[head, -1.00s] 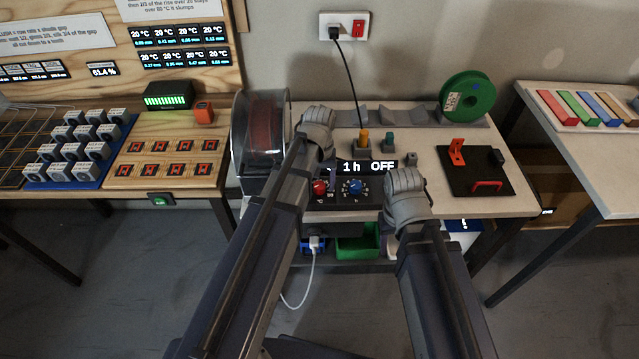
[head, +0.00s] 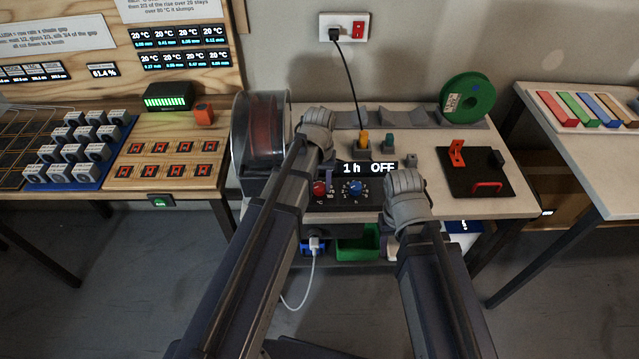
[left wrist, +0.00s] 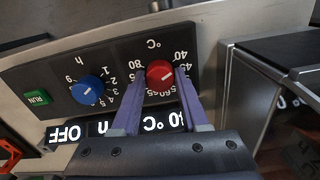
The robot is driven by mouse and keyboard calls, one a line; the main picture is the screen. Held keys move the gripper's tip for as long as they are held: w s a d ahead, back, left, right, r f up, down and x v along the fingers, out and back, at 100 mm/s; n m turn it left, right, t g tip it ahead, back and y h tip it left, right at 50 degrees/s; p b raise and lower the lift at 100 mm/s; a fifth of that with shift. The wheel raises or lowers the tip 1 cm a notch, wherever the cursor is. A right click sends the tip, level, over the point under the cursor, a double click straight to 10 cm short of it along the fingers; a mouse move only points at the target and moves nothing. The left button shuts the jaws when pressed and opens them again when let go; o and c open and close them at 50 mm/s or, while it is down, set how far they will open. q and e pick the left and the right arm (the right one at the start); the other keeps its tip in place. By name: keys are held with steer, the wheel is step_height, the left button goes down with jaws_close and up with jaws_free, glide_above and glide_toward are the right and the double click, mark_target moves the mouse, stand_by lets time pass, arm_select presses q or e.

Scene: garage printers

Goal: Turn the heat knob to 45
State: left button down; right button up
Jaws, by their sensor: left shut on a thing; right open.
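The red heat knob (left wrist: 160,75), marked °C, sits on a dark control panel (left wrist: 118,58) on the oven front, its scale numbers around it. In the left wrist view, which is upside down, my left gripper (left wrist: 161,82) has its two purple fingers on either side of the knob, shut on it. The knob bears a white pointer line; its exact reading is unclear. The knob also shows in the head view (head: 319,188), beside my left arm. The display (head: 368,167) reads "1h OFF", its temperature part mostly hidden. My right gripper (head: 406,188) is open and empty, right of the panel.
A blue knob (left wrist: 87,89), marked h, and a green RUN button (left wrist: 37,98) share the panel. A spool chamber (head: 262,130) stands left of my left gripper. A green spool (head: 468,99) and a black tray (head: 473,170) lie to the right.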

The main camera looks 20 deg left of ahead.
mark_target(320, 186)
arm_select(q)
steer(key=shift+m, duration=2.8)
steer(key=shift+c, duration=2.1)
jaws_free()
step_height(320, 186, up, 8)
steer(key=p, duration=0.8)
steer(key=shift+f, duration=0.1)
